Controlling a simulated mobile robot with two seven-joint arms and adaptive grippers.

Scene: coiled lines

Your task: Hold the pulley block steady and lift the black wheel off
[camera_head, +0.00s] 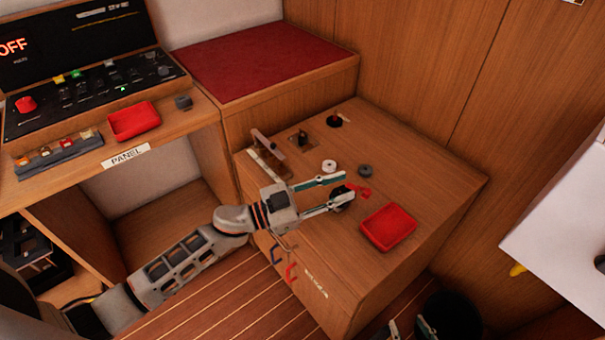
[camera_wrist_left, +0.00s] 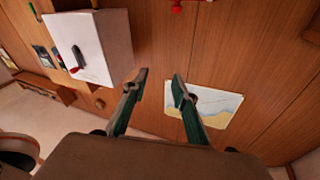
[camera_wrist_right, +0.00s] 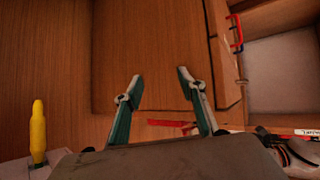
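A dark round piece (camera_head: 342,205), which looks like the black wheel, lies on the wooden bench top with a red part (camera_head: 361,191) beside it that may be the pulley block. My left gripper's lower finger partly covers the dark piece, so I cannot tell how the two parts join. My left gripper (camera_head: 347,186) is open and empty, its fingers pointing right across the bench top; its height above it is unclear. It also shows open in the left wrist view (camera_wrist_left: 158,85). My right gripper (camera_head: 409,327) is open at the bottom edge, empty in the right wrist view (camera_wrist_right: 160,82).
On the bench (camera_head: 440,185) are a red tray (camera_head: 389,228), a white ring (camera_head: 329,166), a grey round piece (camera_head: 365,171) and a black-and-red fitting (camera_head: 335,121). A dark bucket-like container (camera_head: 452,315) stands below. A control panel (camera_head: 90,85) is at left, a white surface (camera_head: 565,225) at right.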

